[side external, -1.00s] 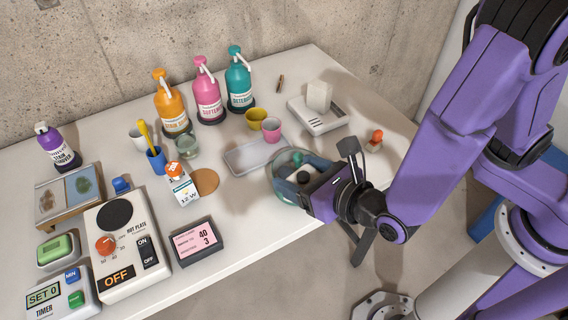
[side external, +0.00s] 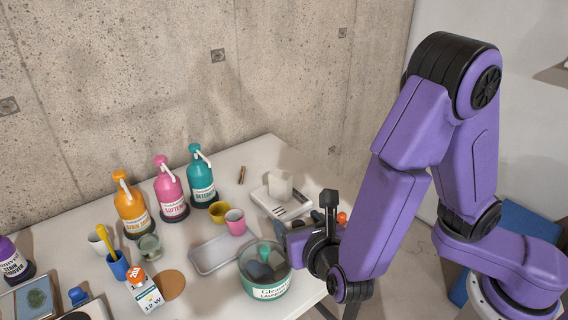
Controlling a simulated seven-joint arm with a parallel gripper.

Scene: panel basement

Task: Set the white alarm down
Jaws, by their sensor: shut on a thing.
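My gripper (side external: 288,241) is at the right end of the table, just right of and behind a glass bowl in the picture. Its fingertips are mostly hidden by its purple housing and the wrist. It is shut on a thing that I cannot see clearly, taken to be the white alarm. No white alarm shows plainly elsewhere. A white slotted device (side external: 290,210) with a pale block (side external: 279,184) on top stands on the table beyond the gripper; I cannot tell exactly what it is.
The labelled glass bowl (side external: 266,290) holds dark and teal things. A grey tray (side external: 212,262), yellow cup (side external: 219,211) and pink cup (side external: 236,226) stand left of the gripper. Teal (side external: 202,180), pink (side external: 171,192) and orange (side external: 131,208) bottles line the back. An orange-topped item (side external: 342,218) is partly hidden behind my wrist.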

